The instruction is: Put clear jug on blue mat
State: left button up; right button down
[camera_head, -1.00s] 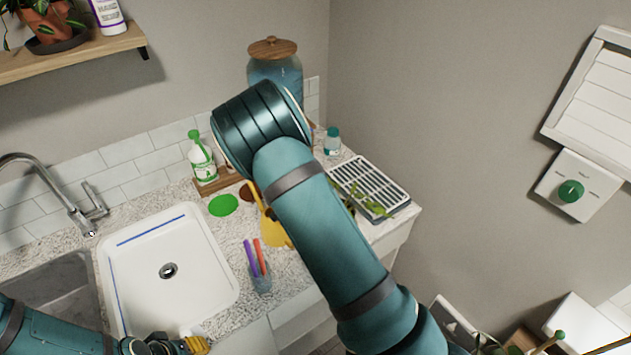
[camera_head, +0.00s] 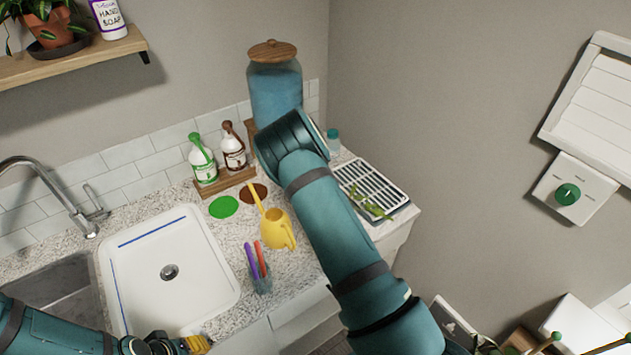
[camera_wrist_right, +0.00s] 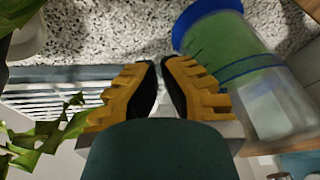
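A clear jug (camera_wrist_right: 270,98) with a blue band and a greenish lower part is at the right of the right wrist view. A blue patch, apparently the blue mat (camera_wrist_right: 184,27), shows at its counter end; I cannot tell how fully the jug rests on it. My right gripper (camera_wrist_right: 161,62) is beside the jug, its two yellow fingers nearly together with nothing seen between them. In the head view my right arm hides the jug, mat and right gripper. My left gripper (camera_head: 197,344) is at the bottom edge by the sink; its fingers are mostly cut off.
Green (camera_head: 224,207) and brown (camera_head: 257,192) mats lie on the counter. Near them are a yellow watering can (camera_head: 277,232), a cup of pens (camera_head: 260,279), two pump bottles on a wooden stand (camera_head: 225,181), a large blue jar (camera_head: 275,92) and a drain rack (camera_head: 372,187) with leaves.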

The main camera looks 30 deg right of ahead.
jog(key=shift+a+f, duration=0.1)
jog(key=shift+f, duration=0.35)
jog(key=shift+f, duration=0.1)
jog(key=c, duration=1.5)
grip_release()
jog(key=shift+s+f, duration=0.1)
jog(key=shift+f, duration=0.05)
jog(key=shift+c, duration=0.2)
jog(key=o, duration=0.4)
jog(key=shift+r, duration=0.2)
